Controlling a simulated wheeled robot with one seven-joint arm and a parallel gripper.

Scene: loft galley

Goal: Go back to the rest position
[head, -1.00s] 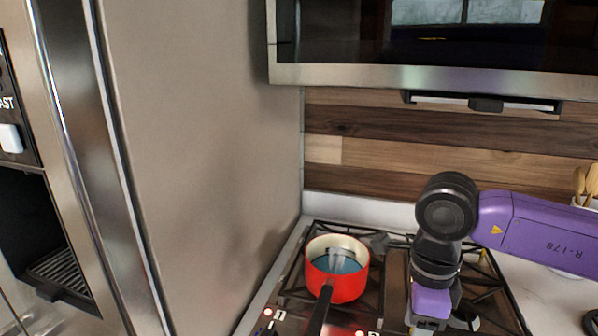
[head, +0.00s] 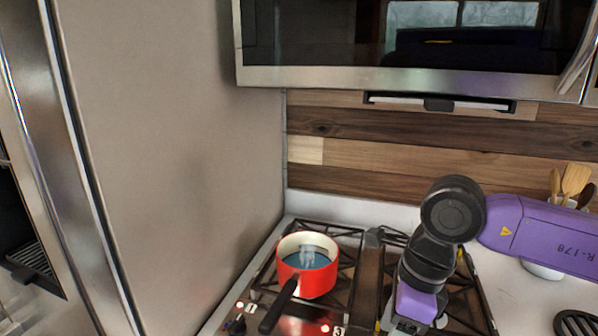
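My purple and black arm reaches in from the right edge and bends down over the right part of the stove (head: 342,297). My gripper (head: 403,325) is at the bottom edge of the head view, below the purple wrist part. Its fingers are cut off or hidden, so I cannot see whether it is open or holds anything. It is to the right of a red saucepan (head: 308,281) and apart from it. The saucepan stands upright on the left part of the stove, with bluish liquid inside and its black handle pointing to the front left.
A tall grey panel (head: 175,160) closes off the left side. A microwave (head: 420,78) hangs above the stove. A utensil crock (head: 541,270) with wooden spoons stands behind my arm at the right. Stove knobs with red lights are at the front, near the pan handle.

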